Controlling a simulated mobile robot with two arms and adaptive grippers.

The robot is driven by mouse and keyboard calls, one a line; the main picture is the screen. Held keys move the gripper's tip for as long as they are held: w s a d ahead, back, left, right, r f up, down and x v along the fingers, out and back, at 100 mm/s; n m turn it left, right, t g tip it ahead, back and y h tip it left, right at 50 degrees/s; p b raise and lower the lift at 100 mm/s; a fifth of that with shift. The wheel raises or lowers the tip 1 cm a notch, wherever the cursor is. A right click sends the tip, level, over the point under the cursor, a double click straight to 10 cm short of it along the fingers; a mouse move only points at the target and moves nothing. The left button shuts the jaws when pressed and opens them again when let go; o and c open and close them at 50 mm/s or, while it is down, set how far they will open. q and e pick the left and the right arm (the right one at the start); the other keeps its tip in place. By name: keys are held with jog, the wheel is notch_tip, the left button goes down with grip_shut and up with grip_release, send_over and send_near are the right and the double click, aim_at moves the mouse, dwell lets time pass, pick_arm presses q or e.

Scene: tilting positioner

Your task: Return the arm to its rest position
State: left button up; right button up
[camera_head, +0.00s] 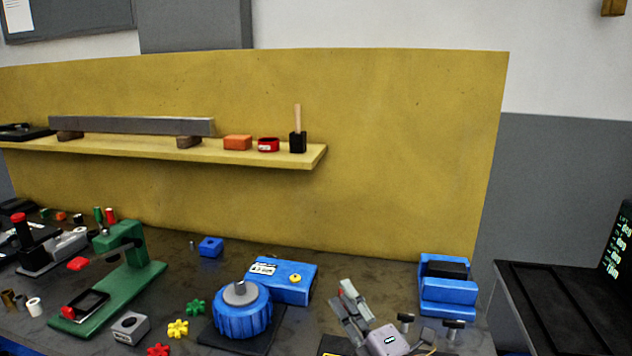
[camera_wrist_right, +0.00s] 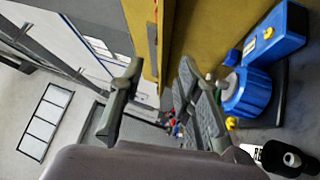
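My right gripper (camera_head: 346,301) is low in the head view, over the front part of the bench. Its grey fingers point up and left, between the blue positioner and the blue block at the right. In the right wrist view my right gripper (camera_wrist_right: 158,80) has its two fingers apart with nothing between them. The tilting positioner shows as a ribbed blue drum (camera_head: 243,311) with a grey top, beside a blue box (camera_head: 283,279) with a yellow knob. My left gripper is not in view.
A green press (camera_head: 125,270) stands at the left. Green, yellow and red star knobs (camera_head: 178,328) lie left of the drum. A blue stepped block (camera_head: 447,287) stands at the right. A yellow shelf (camera_head: 310,158) juts from the back panel. A dark cart (camera_head: 560,300) stands at far right.

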jog(key=s+d+f+m+g+h, duration=0.3)
jog(key=s+d+f+m+h, duration=0.25)
jog(key=f+m, duration=0.3)
jog(key=s+d+f+m+g+h, duration=0.45)
jog(key=s+d+f+m, duration=0.3)
jog(key=f, duration=0.25)
jog(key=s+d+f+m+g, duration=0.1)
jog(key=s+f+m+g, duration=0.25)
jog(key=s, duration=0.65)
jog(key=s+d+f+m+g, duration=0.15)
jog(key=s+f+g, duration=0.25)
jog(key=s, duration=0.5)
notch_tip(320, 180, down, 32)
jog(key=s+g+b, duration=0.1)
jog(key=s+b, duration=0.1)
jog(key=b, duration=0.4)
jog(key=s+d+f+g+b, duration=0.1)
jog(key=s+f+b, duration=0.3)
jog(key=s+f, duration=1.2)
notch_tip(320, 180, down, 5)
jog(key=shift+s+d+r+g, duration=0.1)
jog(key=shift+s+d+g, duration=0.25)
jog(key=shift+d, duration=0.2)
